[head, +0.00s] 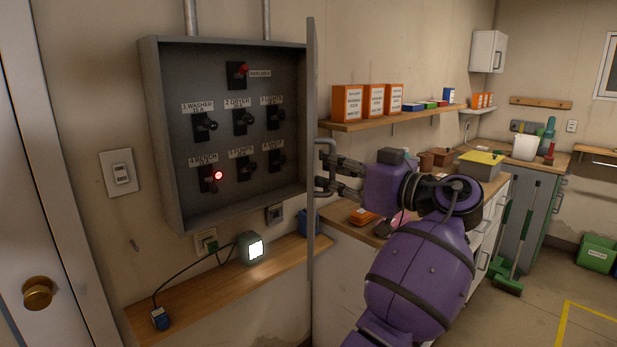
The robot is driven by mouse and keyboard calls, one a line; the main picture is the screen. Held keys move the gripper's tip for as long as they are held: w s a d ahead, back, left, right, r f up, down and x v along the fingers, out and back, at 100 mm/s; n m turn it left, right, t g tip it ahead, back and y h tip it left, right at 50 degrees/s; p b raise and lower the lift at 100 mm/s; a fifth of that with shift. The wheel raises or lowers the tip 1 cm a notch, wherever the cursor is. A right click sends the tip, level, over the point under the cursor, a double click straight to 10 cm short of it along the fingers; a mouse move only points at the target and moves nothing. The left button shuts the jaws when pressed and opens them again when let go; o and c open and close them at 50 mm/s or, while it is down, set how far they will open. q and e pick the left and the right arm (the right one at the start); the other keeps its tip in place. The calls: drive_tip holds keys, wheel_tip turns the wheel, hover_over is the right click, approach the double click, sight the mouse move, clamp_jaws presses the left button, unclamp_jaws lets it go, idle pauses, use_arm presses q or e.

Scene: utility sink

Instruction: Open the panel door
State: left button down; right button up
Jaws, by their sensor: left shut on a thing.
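The grey electrical panel (156,130) hangs on the wall at the left of the head view, its inside exposed. Its panel door (311,90) stands swung out on the right side and shows nearly edge-on. Inside are several black switches with labels, and a red light glows by the lower left one. A grey bar handle (327,143) sticks out on the door's right face. My left gripper (328,176) is at the handle, to the right of the door, shut on it; the fingertips are partly hidden. My right gripper is out of view.
A wooden shelf (215,287) with a lit lamp (252,248) runs below the panel. Orange boxes (373,101) stand on a wall shelf to the right. A cluttered counter lies behind my purple arm. The floor at the lower right is mostly clear.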

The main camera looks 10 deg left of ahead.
use_arm(q)
drive_tip(key=w+d+b, duration=0.2)
drive_tip(key=d+b, duration=0.1)
drive_tip(key=d, duration=0.5)
drive_tip(key=shift+w+d+f, duration=0.2)
drive_tip(key=shift+d+f, duration=0.15)
drive_tip(key=shift+f, duration=0.05)
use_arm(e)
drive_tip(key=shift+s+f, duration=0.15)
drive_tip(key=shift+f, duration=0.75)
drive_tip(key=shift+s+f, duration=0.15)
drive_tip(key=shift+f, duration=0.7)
use_arm(q)
drive_tip(key=c, duration=2.1)
unclamp_jaws()
drive_tip(key=shift+s+d+r, duration=0.15)
drive_tip(key=shift+r, duration=0.05)
drive_tip(key=v, duration=0.7)
drive_tip(key=shift+s+d, duration=0.2)
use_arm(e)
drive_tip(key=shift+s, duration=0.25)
